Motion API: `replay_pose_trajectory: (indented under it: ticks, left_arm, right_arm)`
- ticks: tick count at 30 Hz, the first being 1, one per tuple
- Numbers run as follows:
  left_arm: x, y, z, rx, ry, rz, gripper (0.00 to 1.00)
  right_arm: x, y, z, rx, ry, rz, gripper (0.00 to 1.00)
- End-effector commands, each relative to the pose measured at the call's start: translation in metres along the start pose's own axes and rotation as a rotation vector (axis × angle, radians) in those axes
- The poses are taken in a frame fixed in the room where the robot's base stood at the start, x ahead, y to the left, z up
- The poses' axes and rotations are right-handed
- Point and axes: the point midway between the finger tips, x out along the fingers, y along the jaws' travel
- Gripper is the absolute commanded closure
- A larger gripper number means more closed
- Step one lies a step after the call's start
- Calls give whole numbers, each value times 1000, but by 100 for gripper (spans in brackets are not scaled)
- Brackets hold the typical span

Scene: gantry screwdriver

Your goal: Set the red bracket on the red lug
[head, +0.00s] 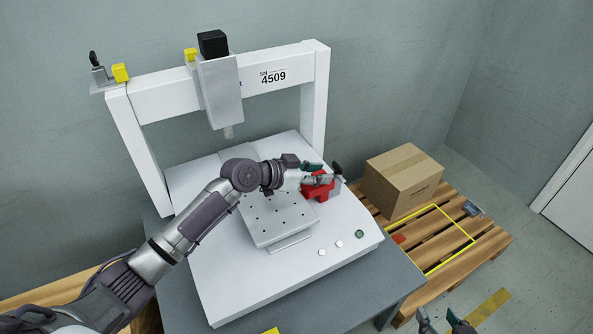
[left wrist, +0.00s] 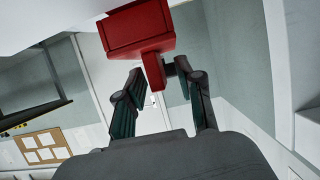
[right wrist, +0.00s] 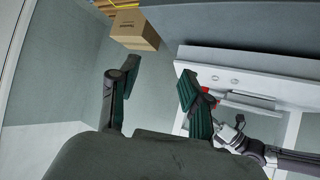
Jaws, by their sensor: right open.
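A red bracket-like piece (head: 318,189) is at the right side of the white machine bed, by the perforated plate. My left gripper (head: 316,174) reaches it from the left and partly covers it. In the left wrist view a red block with a stem (left wrist: 138,28) hangs down toward the fingertips (left wrist: 158,70). The fingers stand apart, with the stem's end between them. I cannot tell bracket from lug, or whether they touch. My right gripper (head: 447,322) is open and empty at the lower edge of the head view; its fingers (right wrist: 158,82) also show apart in the right wrist view.
The white gantry (head: 160,98) with its screwdriver head (head: 222,92) stands over the bed, beside the perforated plate (head: 272,228). A cardboard box (head: 402,181) stands on a wooden pallet (head: 490,240) at the right. A small red patch (head: 398,239) shows near the yellow outline.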

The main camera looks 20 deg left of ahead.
Motion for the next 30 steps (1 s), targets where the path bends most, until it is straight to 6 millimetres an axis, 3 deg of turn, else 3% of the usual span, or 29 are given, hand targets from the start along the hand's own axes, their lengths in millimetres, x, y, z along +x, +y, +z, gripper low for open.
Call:
replay_pose_trajectory:
  ticks: [5,15,22,30]
  left_arm:
    - [-5,0,-11,0,1,0,63]
    - [-88,0,-7,2,-4,-2,63]
    - [-118,0,-7,0,-2,0,63]
    - [-124,0,-8,0,1,1,63]
  right_arm:
    - [-14,5,34,3,-194,11,52]
    - [-45,11,88,11,-492,27,52]
    - [-55,12,101,14,-569,30,52]
    - [-57,12,104,15,-585,31,52]
